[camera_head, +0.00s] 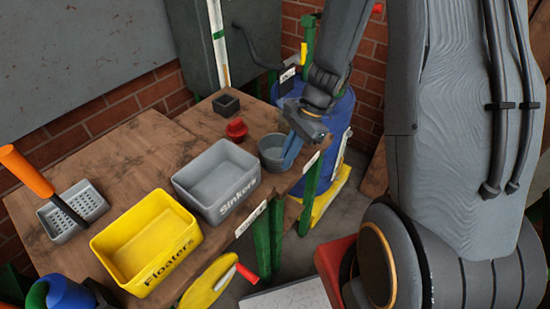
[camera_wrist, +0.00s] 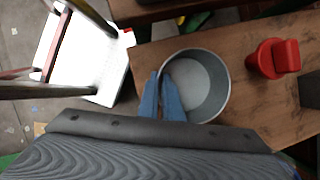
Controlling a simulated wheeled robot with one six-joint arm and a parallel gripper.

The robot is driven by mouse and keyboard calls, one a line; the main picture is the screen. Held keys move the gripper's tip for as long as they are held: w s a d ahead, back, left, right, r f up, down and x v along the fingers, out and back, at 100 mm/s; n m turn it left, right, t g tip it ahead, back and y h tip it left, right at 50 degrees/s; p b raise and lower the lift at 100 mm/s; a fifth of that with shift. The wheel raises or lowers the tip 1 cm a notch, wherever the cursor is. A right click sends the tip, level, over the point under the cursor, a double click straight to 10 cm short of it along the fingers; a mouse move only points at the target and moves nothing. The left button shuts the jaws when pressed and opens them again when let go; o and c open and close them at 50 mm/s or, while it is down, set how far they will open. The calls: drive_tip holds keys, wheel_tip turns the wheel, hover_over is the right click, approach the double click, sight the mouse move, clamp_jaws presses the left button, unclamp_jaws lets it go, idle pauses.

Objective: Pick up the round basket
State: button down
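The round basket is a grey, open-topped metal-looking tub (camera_head: 272,153) at the right edge of the wooden table. It is upright and looks empty, and it also shows in the wrist view (camera_wrist: 203,84). My gripper (camera_head: 291,151) has blue fingers, seen up close in the wrist view (camera_wrist: 161,80). They lie close together at the basket's rim, one finger outside the wall and one inside. The fingers look shut on the rim, though part of the contact is hidden. The basket appears to rest on the table.
A red weight-like object (camera_head: 237,129) and a small black box (camera_head: 226,103) stand behind the basket. The grey Sinkers bin (camera_head: 216,181) and yellow Floaters bin (camera_head: 146,243) are to its left. A blue barrel (camera_head: 338,125) stands beyond the table's right edge.

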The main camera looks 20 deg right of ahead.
idle(0.4)
wheel_tip(320, 180, up, 10)
drive_tip(key=shift+r, duration=0.1)
idle(0.5)
idle(0.5)
